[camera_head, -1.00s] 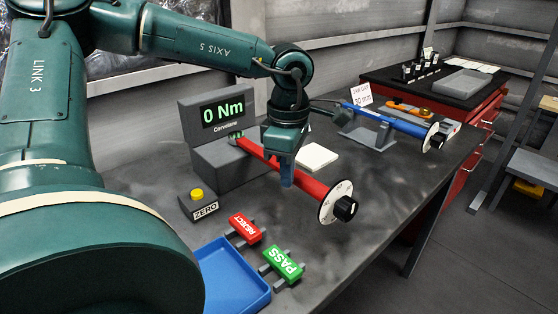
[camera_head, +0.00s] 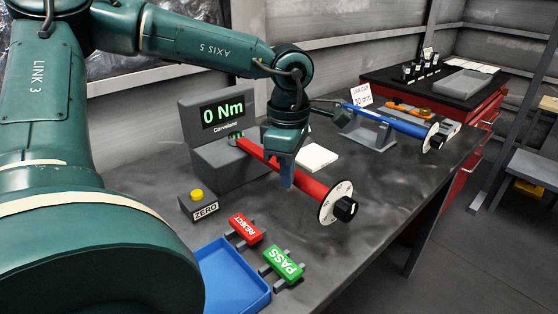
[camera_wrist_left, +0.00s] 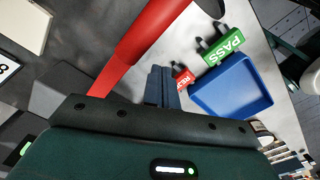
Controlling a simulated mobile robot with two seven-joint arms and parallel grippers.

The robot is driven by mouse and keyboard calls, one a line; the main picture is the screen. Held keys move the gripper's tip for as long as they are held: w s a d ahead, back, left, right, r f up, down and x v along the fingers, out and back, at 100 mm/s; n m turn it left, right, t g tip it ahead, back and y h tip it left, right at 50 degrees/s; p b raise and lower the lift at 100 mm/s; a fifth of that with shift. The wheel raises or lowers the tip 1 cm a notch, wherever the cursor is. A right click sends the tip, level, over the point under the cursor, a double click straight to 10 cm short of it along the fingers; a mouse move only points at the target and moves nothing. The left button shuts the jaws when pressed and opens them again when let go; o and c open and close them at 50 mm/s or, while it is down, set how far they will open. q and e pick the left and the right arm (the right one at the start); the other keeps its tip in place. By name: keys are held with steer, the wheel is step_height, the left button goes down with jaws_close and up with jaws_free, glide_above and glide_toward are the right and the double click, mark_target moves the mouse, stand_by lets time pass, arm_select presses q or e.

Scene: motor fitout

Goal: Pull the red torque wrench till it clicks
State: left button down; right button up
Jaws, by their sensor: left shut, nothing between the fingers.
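The red torque wrench (camera_head: 306,183) reaches from the grey torque tester (camera_head: 228,163) to a white dial (camera_head: 336,203) with a black end knob. The tester's screen (camera_head: 222,114) reads 0 Nm. My left gripper (camera_head: 287,180) is shut and empty, its blue fingers pointing down at the near-left side of the wrench. In the left wrist view the shut fingers (camera_wrist_left: 160,86) lie beside the red wrench (camera_wrist_left: 140,45). I cannot tell whether they touch it. My right gripper is not in view.
A yellow ZERO button (camera_head: 197,195), a red REJECT block (camera_head: 246,229), a green PASS block (camera_head: 284,262) and a blue tray (camera_head: 232,278) lie in front. A blue wrench (camera_head: 390,121) rests on a stand behind. A white pad (camera_head: 317,157) lies beyond the red wrench.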

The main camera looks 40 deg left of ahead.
mark_target(302, 175)
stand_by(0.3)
arm_select(q)
steer(key=shift+f, duration=0.15)
steer(key=shift+f+b, duration=0.95)
steer(key=shift+b, duration=0.2)
steer(key=shift+w, duration=0.55)
steer(key=shift+w+d+b, duration=0.15)
steer(key=shift+w+b, duration=0.25)
steer(key=shift+w, duration=1.05)
stand_by(0.3)
steer(key=shift+w+r, duration=0.1)
steer(key=shift+w, duration=2)
stand_by(1.4)
